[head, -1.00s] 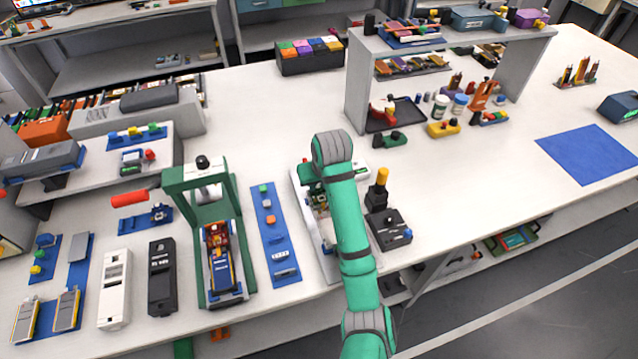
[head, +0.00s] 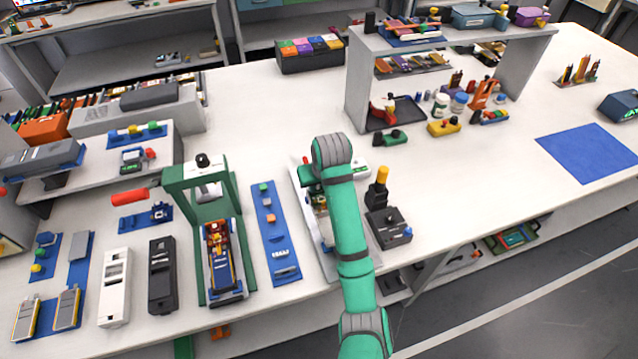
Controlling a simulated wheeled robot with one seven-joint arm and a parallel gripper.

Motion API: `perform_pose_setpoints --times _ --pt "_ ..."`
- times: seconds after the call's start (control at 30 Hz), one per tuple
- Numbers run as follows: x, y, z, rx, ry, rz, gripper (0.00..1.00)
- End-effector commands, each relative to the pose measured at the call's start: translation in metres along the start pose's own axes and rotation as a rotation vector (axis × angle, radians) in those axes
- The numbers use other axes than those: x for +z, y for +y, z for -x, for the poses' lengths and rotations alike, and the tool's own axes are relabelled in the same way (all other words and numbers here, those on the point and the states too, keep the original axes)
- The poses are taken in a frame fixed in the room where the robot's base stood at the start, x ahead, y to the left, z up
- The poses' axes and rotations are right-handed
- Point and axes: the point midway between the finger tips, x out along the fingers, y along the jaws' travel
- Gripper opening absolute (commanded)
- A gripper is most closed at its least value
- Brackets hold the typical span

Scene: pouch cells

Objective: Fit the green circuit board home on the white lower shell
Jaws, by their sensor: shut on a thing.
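My green arm reaches away from me over a pale tray (head: 329,262) and hides much of what lies there. My gripper (head: 316,190) is at the arm's far end, pointing down, its fingertips mostly hidden by the wrist. It is shut on the green circuit board (head: 319,203), of which a small part shows left of the arm. The white lower shell cannot be made out clearly; the arm covers that area. Whether the board touches the shell cannot be told.
A blue strip with small parts (head: 282,257) and a green press frame (head: 204,180) stand left of the tray. A black box with a yellow-topped post (head: 388,228) is close on the right. White (head: 115,288) and black (head: 161,275) cases lie further left.

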Motion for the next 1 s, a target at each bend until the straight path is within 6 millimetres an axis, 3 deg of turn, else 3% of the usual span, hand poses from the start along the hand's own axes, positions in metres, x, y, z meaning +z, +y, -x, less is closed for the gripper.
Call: perform_pose_setpoints --times 0.4,0.43,0.5,0.83,1.0 --pt "0.004 0.000 -0.009 0.000 -0.002 0.000 0.00" --pt "0.004 0.000 -0.008 0.000 -0.001 0.000 0.27" --pt "0.004 0.000 -0.008 0.000 -0.001 0.000 0.41" --pt "0.003 0.000 -0.006 0.000 0.000 0.000 0.41" --pt "0.003 0.000 0.010 0.000 0.002 0.000 0.41"
